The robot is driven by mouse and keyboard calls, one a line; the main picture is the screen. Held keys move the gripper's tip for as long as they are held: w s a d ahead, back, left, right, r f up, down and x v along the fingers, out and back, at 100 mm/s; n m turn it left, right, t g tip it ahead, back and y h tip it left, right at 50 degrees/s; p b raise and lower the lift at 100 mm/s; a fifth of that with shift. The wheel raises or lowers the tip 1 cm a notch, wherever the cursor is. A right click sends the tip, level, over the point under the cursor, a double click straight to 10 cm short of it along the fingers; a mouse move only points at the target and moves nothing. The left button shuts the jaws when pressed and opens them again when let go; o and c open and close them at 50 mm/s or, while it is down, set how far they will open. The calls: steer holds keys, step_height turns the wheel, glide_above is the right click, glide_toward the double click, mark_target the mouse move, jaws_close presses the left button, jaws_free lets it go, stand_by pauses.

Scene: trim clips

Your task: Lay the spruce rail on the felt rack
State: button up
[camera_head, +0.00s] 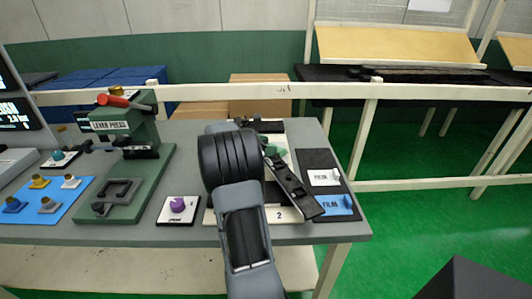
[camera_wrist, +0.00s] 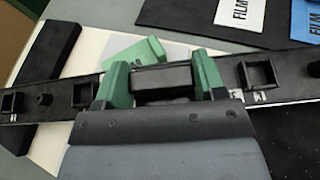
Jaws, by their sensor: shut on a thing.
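My gripper (camera_wrist: 160,82) has green fingers and is shut on the middle of a long black rail (camera_wrist: 90,92) with square sockets and round pegs. I take this to be the spruce rail, though no spruce colour shows on it. No felt rack is clearly identifiable.
A dark mat (camera_head: 318,158) with FILM cards lies right of the board. A purple knob (camera_head: 178,205), a green lever press (camera_head: 125,130) and a blue plate (camera_head: 40,212) stand left. A green block (camera_wrist: 136,51) sits beyond my fingers. A cream railing (camera_head: 210,93) runs behind the table.

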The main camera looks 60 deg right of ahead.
steer(key=shift+f, duration=1.3)
steer(key=shift+f, duration=0.1)
steer(key=shift+f, duration=0.1)
steer(key=o, duration=1.1)
